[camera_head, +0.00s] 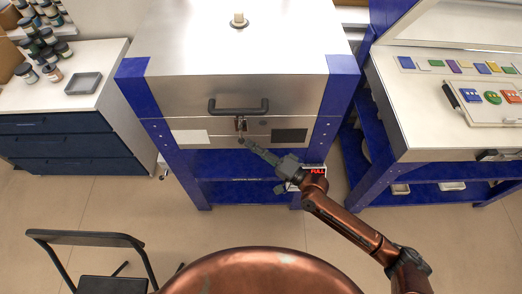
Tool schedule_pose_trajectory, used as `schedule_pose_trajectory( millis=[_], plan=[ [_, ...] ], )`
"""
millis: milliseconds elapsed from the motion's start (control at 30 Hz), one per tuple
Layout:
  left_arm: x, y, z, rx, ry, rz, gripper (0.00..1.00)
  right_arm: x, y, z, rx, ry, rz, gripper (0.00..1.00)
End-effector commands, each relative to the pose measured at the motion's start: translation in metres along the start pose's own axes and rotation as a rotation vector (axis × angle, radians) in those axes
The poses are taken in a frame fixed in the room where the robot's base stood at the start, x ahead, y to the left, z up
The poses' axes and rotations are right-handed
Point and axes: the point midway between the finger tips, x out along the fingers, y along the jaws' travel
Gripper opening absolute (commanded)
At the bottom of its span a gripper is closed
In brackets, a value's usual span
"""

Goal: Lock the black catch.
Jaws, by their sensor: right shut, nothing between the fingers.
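The kiln (180,94) is a closed silver box on a blue frame in the middle of the head view. A black bar handle (238,110) sits on its front. Just below the handle is a small catch (240,125), partly dark; whether it is locked is too small to tell. My right gripper (246,143) is shut and empty, with its tips just below the catch. I cannot tell whether they touch it. My left gripper is not in view.
A blue-framed bench (420,120) with coloured tiles stands at the right. A white cabinet (50,98) with dark drawers, jars and a grey tray (83,83) stands at the left. A black chair (85,240) is at the lower left. Open floor lies before the kiln.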

Motion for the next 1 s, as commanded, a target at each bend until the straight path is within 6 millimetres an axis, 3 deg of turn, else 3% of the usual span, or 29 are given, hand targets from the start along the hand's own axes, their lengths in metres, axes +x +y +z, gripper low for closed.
schedule_pose_trajectory(
  millis=[233, 533, 600, 700, 1000],
  plan=[
    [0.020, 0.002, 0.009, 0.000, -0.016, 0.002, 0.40, -0.033, 0.008, -0.001, 0.002, -0.010, 0.003, 0.00],
    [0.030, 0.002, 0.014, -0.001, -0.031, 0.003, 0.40, -0.088, 0.001, -0.002, 0.001, -0.011, 0.004, 0.00],
    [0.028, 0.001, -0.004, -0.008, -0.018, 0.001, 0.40, -0.099, 0.000, -0.002, 0.001, -0.011, 0.004, 0.00],
    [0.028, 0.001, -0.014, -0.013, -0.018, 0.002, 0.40, -0.112, -0.002, -0.002, 0.002, -0.010, 0.003, 0.00],
    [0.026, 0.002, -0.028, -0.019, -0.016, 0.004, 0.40, -0.129, -0.006, -0.003, 0.003, -0.010, -0.001, 0.00]
  ],
)
